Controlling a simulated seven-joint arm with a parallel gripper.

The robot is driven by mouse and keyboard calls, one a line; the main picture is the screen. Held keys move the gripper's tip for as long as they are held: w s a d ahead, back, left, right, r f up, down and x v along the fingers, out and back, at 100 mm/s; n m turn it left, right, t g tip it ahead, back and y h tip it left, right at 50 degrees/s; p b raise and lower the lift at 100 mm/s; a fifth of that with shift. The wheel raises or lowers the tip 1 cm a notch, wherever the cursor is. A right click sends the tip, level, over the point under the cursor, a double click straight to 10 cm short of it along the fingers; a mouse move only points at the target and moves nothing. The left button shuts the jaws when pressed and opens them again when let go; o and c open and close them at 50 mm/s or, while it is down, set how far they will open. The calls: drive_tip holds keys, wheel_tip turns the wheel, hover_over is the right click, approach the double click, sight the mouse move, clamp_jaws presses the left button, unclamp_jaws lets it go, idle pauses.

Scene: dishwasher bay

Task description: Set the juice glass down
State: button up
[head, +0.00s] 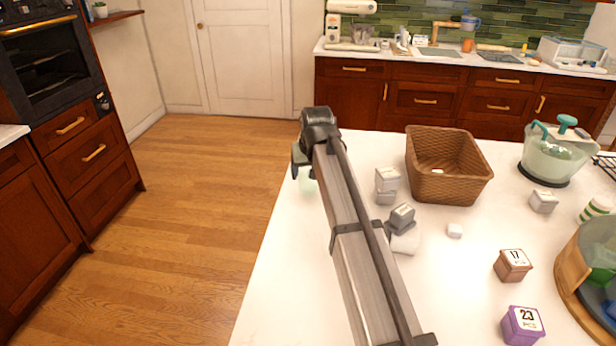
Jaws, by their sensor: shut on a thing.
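On the counter (285,270) stand a wicker basket (447,190), small grey-white boxes (387,181), a brown box (513,265), a purple box (521,325) and a clear green-lidded container (556,155). The counter's left strip is bare.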

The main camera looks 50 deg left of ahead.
drive_tip(key=shift+f, duration=1.1)
drive_tip(key=shift+f, duration=0.15)
drive_tip(key=o, duration=1.2)
drive_tip(key=v, duration=1.2)
drive_tip(key=shift+s, duration=0.1)
drive_tip(key=shift+d, duration=0.1)
